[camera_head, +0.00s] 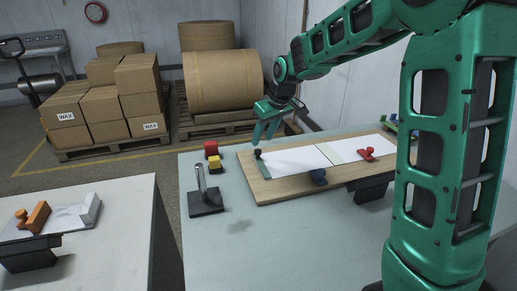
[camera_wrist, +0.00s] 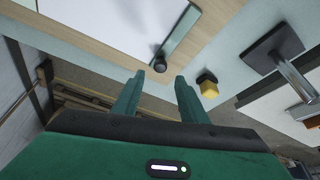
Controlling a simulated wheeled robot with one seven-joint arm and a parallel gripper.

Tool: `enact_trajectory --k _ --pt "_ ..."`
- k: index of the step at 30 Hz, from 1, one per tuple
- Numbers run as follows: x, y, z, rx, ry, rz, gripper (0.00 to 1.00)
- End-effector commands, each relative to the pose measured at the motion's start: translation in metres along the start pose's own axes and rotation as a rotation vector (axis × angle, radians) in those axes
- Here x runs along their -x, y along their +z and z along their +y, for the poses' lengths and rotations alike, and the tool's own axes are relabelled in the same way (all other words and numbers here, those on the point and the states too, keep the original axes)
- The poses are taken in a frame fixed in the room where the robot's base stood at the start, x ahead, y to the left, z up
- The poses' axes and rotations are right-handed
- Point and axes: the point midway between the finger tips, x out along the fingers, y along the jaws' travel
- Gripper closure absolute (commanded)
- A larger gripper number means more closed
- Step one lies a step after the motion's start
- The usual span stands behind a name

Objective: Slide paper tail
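The white paper (camera_head: 298,160) lies flat on a wooden board (camera_head: 275,188). A green-grey strip (camera_head: 263,169) with a black knob (camera_head: 257,154) lies across its left end. A pale green band (camera_head: 330,154) crosses the paper further right. My gripper (camera_head: 260,141) is above the black knob, fingers pointing down. In the wrist view my gripper (camera_wrist: 160,79) is open and empty. The knob (camera_wrist: 160,64) shows just beyond the gap between the fingertips, with the strip (camera_wrist: 182,32) and paper (camera_wrist: 110,20) behind it. Whether a finger touches the knob cannot be told.
A red block (camera_head: 211,149), a yellow block (camera_head: 214,164) and a black stand with a metal rod (camera_head: 206,200) are left of the board. A red-handled piece (camera_head: 368,154) and a blue knob (camera_head: 319,177) are at its right and front. The table front is clear.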

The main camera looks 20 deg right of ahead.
Motion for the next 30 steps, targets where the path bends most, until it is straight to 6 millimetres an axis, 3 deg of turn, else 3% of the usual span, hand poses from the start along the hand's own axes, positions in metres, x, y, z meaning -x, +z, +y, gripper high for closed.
enact_trajectory --k 3,10,23,24,28,30 --pt "-0.023 0.001 -0.001 0.0 -0.002 -0.003 0.61" --pt "-0.052 0.001 0.0 -0.001 0.0 -0.002 0.61" --pt "-0.062 0.001 0.001 -0.001 0.001 0.0 0.61" --pt "-0.062 0.001 0.001 -0.001 0.001 0.0 0.63" --pt "-0.062 0.001 0.001 -0.001 0.001 -0.001 0.94" --pt "-0.062 0.001 0.001 -0.001 0.001 -0.001 1.0"
